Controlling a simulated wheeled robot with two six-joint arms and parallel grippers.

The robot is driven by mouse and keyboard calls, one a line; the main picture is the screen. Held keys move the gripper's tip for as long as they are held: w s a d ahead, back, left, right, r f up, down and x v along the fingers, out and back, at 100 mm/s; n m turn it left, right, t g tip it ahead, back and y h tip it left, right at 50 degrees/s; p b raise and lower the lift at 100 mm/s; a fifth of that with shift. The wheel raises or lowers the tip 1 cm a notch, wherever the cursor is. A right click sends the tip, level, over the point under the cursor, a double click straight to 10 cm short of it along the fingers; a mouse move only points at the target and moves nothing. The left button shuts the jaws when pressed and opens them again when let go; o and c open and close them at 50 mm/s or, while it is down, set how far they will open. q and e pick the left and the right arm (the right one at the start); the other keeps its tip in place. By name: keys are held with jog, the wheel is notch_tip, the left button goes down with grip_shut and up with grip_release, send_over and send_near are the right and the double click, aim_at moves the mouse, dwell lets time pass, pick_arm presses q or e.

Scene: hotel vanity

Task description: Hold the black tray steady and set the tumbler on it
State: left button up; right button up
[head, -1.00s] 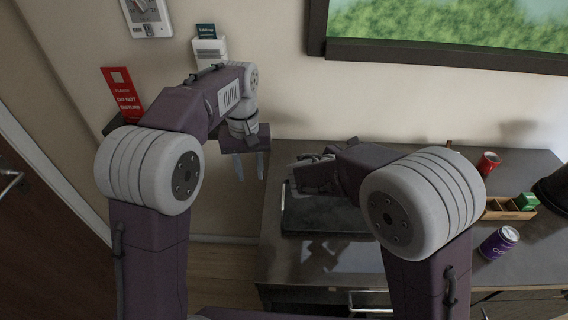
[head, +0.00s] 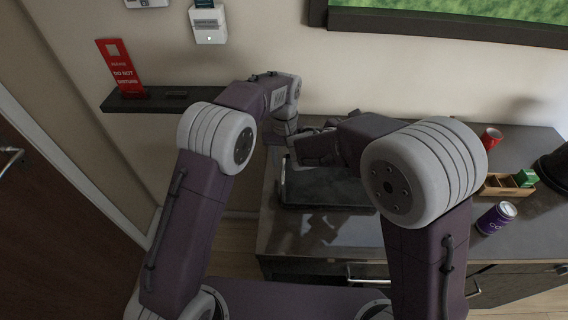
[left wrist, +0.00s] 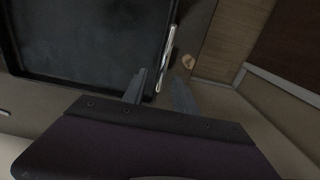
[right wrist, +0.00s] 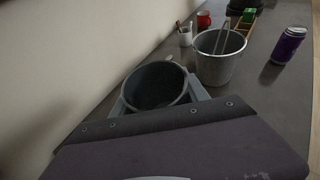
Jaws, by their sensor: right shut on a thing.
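The black tray (head: 325,190) lies flat on the dark vanity top, towards its left end. Its silver handle (left wrist: 169,50) shows in the left wrist view. My left gripper (left wrist: 160,78) is open at the handle's end, one finger on either side, not closed on it. In the head view the left gripper is largely hidden near the tray's far left corner. My right gripper (head: 312,152) is over the far part of the tray. It is shut on the grey, dark-inside tumbler (right wrist: 157,87), which shows between its fingers in the right wrist view.
In the right wrist view a grey bucket (right wrist: 216,67) with tongs stands beyond the tumbler, near a white cup (right wrist: 186,38). A wall shelf (head: 165,101) is at left.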

pick_arm(q)
jog(key=shift+f, duration=1.7)
grip_shut()
